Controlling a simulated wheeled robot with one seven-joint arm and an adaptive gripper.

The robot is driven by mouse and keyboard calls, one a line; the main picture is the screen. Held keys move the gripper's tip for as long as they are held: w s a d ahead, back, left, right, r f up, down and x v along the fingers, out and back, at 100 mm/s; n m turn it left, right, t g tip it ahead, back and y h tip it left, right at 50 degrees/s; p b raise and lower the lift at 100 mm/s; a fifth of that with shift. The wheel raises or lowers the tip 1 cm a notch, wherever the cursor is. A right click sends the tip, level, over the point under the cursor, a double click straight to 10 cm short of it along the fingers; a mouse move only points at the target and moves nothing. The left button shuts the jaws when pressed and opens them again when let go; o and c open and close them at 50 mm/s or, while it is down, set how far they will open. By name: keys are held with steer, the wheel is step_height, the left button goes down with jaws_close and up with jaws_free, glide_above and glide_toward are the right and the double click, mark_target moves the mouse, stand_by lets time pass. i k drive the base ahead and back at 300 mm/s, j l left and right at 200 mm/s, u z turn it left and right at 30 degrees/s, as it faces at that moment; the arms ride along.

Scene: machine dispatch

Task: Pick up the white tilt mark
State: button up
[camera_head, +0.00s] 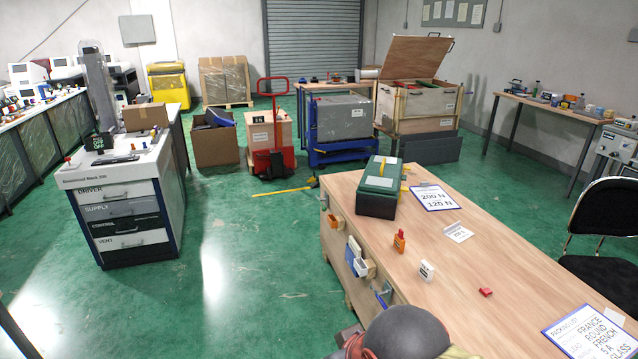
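A small white block-shaped piece (427,270), which looks like the white tilt mark, stands on the wooden table (510,275) near its left edge. A similar orange piece (399,241) stands a little behind it and to its left. A small red piece (486,292) lies to its right on the tabletop. The markings on the white piece are too small to read. My gripper cannot be made out in this view; only a rounded grey part, likely of my arm, shows at the bottom edge.
A green case (379,188) stands at the table's far end, beside a clipboard (433,197) and a white card (458,232). A packing list (590,335) lies at the near right. Holders (357,259) hang on the table's left side. A black chair (602,225) stands right. Green floor is open left.

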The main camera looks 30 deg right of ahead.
mark_target(425, 270)
steer(key=i+l+z, duration=0.25)
steer(key=i+z, duration=0.2)
steer(key=i+l+z, duration=0.15)
steer(key=i+z, duration=0.2)
steer(key=z, duration=0.15)
steer(key=i+z, duration=0.45)
